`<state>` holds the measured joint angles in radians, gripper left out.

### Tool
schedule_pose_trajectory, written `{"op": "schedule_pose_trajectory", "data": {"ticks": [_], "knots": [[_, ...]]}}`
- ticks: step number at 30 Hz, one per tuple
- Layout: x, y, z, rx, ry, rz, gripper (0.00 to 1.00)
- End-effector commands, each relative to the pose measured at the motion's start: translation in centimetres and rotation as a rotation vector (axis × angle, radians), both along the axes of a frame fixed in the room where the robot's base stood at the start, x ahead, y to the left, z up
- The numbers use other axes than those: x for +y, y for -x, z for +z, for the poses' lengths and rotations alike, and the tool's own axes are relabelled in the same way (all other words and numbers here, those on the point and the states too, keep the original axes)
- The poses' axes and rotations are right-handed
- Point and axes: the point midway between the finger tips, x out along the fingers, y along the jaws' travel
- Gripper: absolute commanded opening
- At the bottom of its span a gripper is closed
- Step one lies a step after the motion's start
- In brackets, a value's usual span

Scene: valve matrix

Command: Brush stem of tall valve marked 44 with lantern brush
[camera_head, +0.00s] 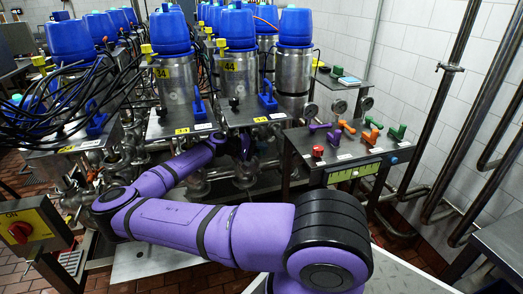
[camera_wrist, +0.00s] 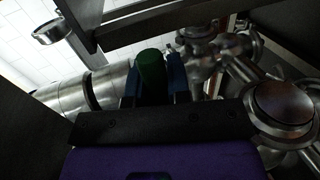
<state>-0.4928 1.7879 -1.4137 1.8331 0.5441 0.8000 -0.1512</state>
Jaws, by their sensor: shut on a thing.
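The tall valve marked 44 (camera_head: 238,84) is a steel cylinder with a blue cap and a yellow 44 label. It stands in the front row in the head view. My gripper (camera_head: 241,148) is low in front of it, among the steel pipework, and its jaws are hard to see there. In the wrist view my gripper (camera_wrist: 153,86) has blue fingers shut on a green rounded object (camera_wrist: 151,66). It may be the brush's handle; no bristles show. Which pipe part is the valve's stem is unclear.
The valve marked 34 (camera_head: 175,82) stands to the left, with black cables further left. A steel stand (camera_head: 340,155) with coloured handles is to the right. In the wrist view, steel pipes (camera_wrist: 240,55) crowd the right and a thick pipe (camera_wrist: 65,97) lies left.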

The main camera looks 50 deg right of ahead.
Motion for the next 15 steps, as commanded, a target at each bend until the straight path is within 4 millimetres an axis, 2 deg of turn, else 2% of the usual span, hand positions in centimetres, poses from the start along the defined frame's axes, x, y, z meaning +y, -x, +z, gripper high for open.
{"op": "schedule_pose_trajectory", "data": {"ticks": [9,15], "knots": [[-0.64,-1.05,0.32,-0.001,-0.001,0.001,0.00],[-0.53,-0.90,0.30,0.000,0.000,0.001,0.00]]}}
